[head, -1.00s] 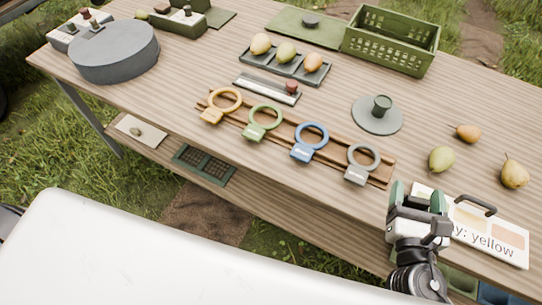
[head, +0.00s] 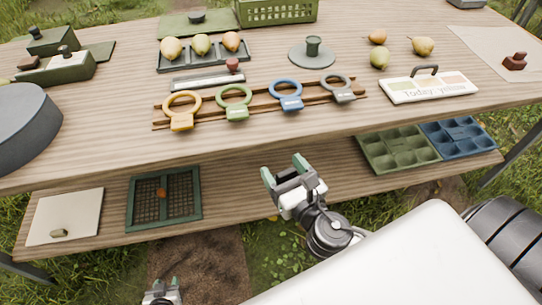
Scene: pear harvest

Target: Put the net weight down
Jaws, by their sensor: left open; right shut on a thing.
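My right gripper (head: 283,172) is in front of the table's front edge, over the lower shelf. Its green-tipped fingers stand apart around a small greyish thing, which I take to be the net weight; its shape is mostly hidden. My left gripper (head: 163,290) is open at the bottom edge, low over the ground, and only its tip end shows.
The wooden table (head: 400,115) holds a rail with several coloured rings (head: 285,93), a pear tray (head: 205,62), a sign (head: 430,86) and a grey round drum (head: 25,125). Green (head: 395,150) and blue (head: 458,135) compartment trays sit on the shelf's right. The shelf's middle is clear.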

